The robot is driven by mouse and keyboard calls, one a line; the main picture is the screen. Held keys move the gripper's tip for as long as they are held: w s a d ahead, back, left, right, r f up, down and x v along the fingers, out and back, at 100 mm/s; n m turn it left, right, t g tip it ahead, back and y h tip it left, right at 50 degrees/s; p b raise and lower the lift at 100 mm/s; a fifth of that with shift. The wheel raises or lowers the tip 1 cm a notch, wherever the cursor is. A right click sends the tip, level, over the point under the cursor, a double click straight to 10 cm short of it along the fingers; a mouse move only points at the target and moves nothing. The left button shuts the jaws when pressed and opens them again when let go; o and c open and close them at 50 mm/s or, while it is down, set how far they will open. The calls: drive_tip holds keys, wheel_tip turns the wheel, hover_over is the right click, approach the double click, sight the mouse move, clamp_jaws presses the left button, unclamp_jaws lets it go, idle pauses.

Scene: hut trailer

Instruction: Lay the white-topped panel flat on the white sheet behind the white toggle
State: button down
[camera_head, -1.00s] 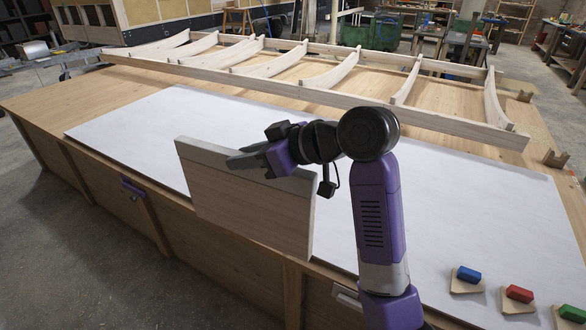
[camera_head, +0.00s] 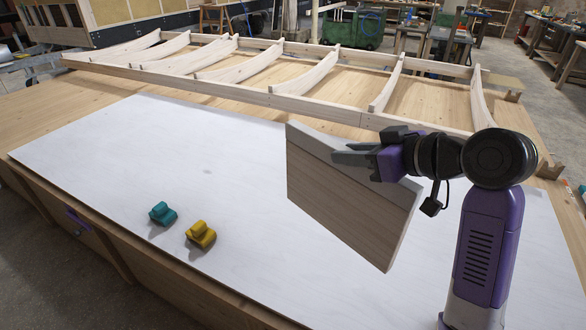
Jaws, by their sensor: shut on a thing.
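The panel (camera_head: 345,200) is a wooden board with a white band along its top edge. It hangs upright and tilted above the right half of the white sheet (camera_head: 230,150). My gripper (camera_head: 352,155) is shut on the panel's top edge. The sheet lies flat on the wooden bench. I see no white toggle in this view; the panel and my arm hide part of the sheet.
A teal toggle (camera_head: 162,213) and a yellow toggle (camera_head: 201,235) stand on the sheet's front left part. A wooden rib frame (camera_head: 290,105) lies along the back of the bench. The sheet's middle left is clear.

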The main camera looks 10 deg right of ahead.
sight(388, 236)
drive_tip(key=f, duration=0.9)
drive_tip(key=d+f, duration=0.1)
drive_tip(key=f, duration=0.4)
drive_tip(key=shift+f+p, duration=0.2)
drive_tip(key=shift+p, duration=0.1)
drive_tip(key=shift+w+f, duration=0.1)
drive_tip(key=shift+f, duration=2.5)
drive_tip(key=c, duration=1.2)
unclamp_jaws()
drive_tip(key=shift+f, duration=0.2)
drive_tip(key=shift+r, duration=0.1)
drive_tip(key=b+v, duration=0.1)
drive_tip(key=v, duration=1.1)
